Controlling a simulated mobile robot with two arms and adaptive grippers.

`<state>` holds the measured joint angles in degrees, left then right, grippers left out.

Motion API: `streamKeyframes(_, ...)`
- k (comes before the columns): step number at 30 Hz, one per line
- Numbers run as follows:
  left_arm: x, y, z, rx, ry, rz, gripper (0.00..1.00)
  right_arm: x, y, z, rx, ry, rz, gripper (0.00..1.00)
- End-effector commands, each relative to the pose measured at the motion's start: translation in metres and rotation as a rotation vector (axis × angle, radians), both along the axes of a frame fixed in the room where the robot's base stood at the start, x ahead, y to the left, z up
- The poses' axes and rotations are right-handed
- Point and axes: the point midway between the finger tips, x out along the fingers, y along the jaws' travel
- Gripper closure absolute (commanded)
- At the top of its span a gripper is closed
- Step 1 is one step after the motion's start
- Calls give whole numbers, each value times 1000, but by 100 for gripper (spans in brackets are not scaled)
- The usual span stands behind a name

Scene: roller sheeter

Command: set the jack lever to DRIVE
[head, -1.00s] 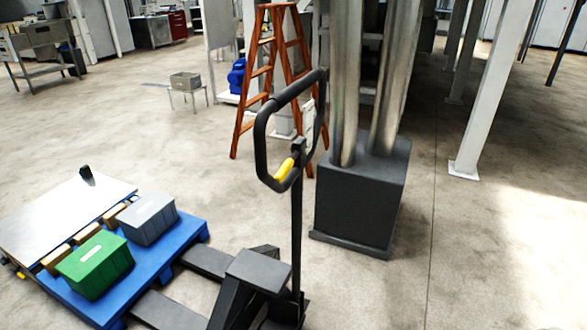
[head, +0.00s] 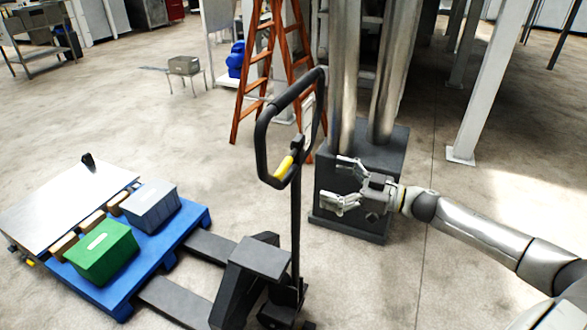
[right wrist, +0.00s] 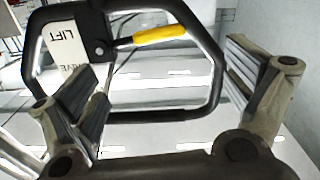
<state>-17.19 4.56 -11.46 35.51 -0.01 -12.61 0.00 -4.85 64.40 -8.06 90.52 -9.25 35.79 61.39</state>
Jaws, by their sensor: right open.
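The pallet jack's black loop handle (head: 261,140) stands upright on its tiller in the middle of the head view. The yellow jack lever (head: 284,167) sits inside the loop, slanting. In the right wrist view the lever (right wrist: 159,35) extends right from a black pivot, beside a white label (right wrist: 70,45) reading LIFT with partly hidden lettering below. My right gripper (head: 342,182) is open and empty, to the right of the handle and apart from it, fingers pointing toward it. In the right wrist view its fingers (right wrist: 165,95) spread either side of the loop. My left gripper is not in view.
The jack's forks run under a blue pallet (head: 190,232) carrying a green bin (head: 103,255), a grey bin (head: 150,207) and a sheet-topped load. A dark pillar base (head: 385,215) stands behind my right gripper. An orange ladder (head: 262,75) stands behind the handle.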

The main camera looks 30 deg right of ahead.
Motion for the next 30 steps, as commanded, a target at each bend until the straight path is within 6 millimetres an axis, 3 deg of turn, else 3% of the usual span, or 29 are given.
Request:
streamKeyframes(21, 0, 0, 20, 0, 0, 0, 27, 70, 52, 1, 3, -1, -6, 3)
streamKeyframes(30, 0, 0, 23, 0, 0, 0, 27, 83, 63, -1, 0, 0, -5, 3)
